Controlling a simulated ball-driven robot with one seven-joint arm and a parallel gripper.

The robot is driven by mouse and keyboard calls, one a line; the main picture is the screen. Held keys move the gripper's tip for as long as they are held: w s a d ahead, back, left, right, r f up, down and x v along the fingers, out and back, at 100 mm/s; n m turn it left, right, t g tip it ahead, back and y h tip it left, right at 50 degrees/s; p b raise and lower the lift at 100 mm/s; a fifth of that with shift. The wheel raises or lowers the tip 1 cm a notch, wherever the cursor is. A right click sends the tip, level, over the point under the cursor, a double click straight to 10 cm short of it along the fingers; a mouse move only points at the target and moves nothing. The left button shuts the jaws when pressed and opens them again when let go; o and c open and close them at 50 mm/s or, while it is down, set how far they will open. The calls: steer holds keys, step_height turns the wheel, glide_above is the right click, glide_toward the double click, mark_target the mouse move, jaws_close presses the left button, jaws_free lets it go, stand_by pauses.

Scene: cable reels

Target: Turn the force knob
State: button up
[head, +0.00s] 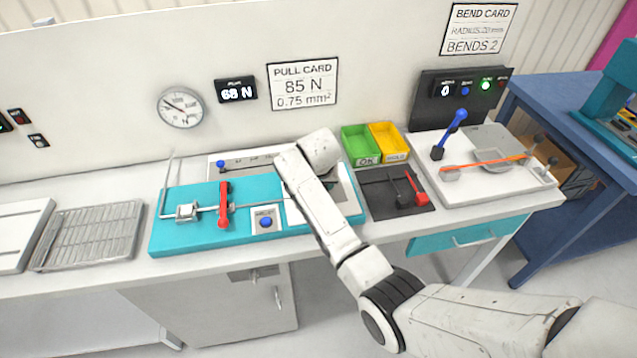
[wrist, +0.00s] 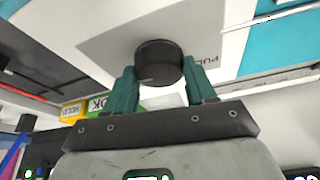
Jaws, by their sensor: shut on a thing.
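In the wrist view the force knob (wrist: 158,58) is a round black knob on a pale plate (wrist: 105,45) with partly visible upside-down lettering. The two green fingers of my gripper (wrist: 159,70) stand on either side of the knob and are shut on it. In the head view my white wrist hides the knob and my fingers, over the right end of the teal pull tester (head: 185,240). The tester's display (head: 236,90) on the wall seems to read 68 N. The pull card (head: 303,84) reads 85 N, 0.75 mm².
A red lever (head: 224,205) and a blue button (head: 266,222) are on the tester, left of my arm. A green bin (head: 362,145) and a yellow bin (head: 389,142) stand close behind right. The bending station (head: 480,170) is further right. A wire rack (head: 90,235) lies left.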

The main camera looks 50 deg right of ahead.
steer(key=o, duration=1)
steer(key=shift+o, duration=0.2)
steer(key=shift+r, duration=0.1)
steer(key=b+v, duration=0.1)
steer(key=v, duration=0.9)
steer(key=shift+r, duration=0.25)
steer(key=shift+s+a, duration=0.1)
